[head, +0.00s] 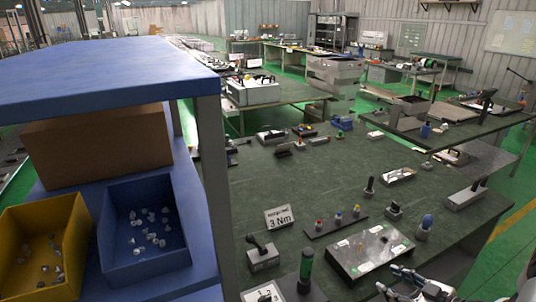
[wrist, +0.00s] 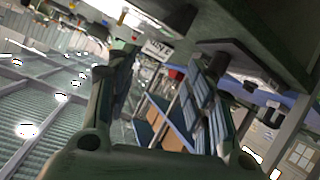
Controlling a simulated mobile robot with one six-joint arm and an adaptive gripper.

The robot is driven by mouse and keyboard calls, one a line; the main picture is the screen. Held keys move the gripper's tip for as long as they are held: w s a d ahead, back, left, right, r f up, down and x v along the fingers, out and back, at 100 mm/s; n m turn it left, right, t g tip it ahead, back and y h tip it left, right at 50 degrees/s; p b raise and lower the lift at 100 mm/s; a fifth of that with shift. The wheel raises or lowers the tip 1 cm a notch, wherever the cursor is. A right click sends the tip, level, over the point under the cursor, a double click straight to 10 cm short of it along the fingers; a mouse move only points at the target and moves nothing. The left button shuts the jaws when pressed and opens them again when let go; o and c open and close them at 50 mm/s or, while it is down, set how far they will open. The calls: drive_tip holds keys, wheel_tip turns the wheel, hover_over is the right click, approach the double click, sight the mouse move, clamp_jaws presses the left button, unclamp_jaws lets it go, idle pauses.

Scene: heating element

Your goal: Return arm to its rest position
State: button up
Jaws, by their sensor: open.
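My gripper (head: 418,285) shows at the bottom right of the head view, beside the front part of the green workbench (head: 330,170). Part of it is cut off by the picture's lower edge. In the wrist view the two fingers of my gripper (wrist: 165,75) stand wide apart with nothing between them. My gripper is near a control panel board (head: 370,250), but I cannot tell the exact gap.
A blue shelf (head: 110,70) with a cardboard box (head: 98,152), a yellow bin (head: 40,245) and a blue bin (head: 150,228) stands at the left.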

drive_tip(key=w+r+m+h, duration=0.1)
drive_tip(key=w+r+h, duration=0.15)
drive_tip(key=r, duration=0.25)
drive_tip(key=w+r+m+g+h, duration=0.1)
drive_tip(key=r+h, duration=0.2)
drive_tip(key=r, duration=0.3)
drive_tip(key=w+r+m+h, duration=0.1)
drive_tip(key=w+r+h, duration=0.15)
drive_tip(key=r, duration=0.25)
drive_tip(key=s+a+r+m+g+h, duration=0.1)
drive_tip(key=s+a+r+m+h, duration=0.1)
drive_tip(key=s+a+r, duration=0.3)
drive_tip(key=s+a+r+m+g+y, duration=0.1)
drive_tip(key=s+a+m+g+y, duration=0.2)
drive_tip(key=s+a, duration=1.7)
drive_tip(key=shift+s+m+g+y, duration=0.3)
drive_tip(key=shift+s+g+y, duration=0.2)
drive_tip(key=shift+s+g, duration=0.6)
drive_tip(key=shift+s+a+r, duration=0.1)
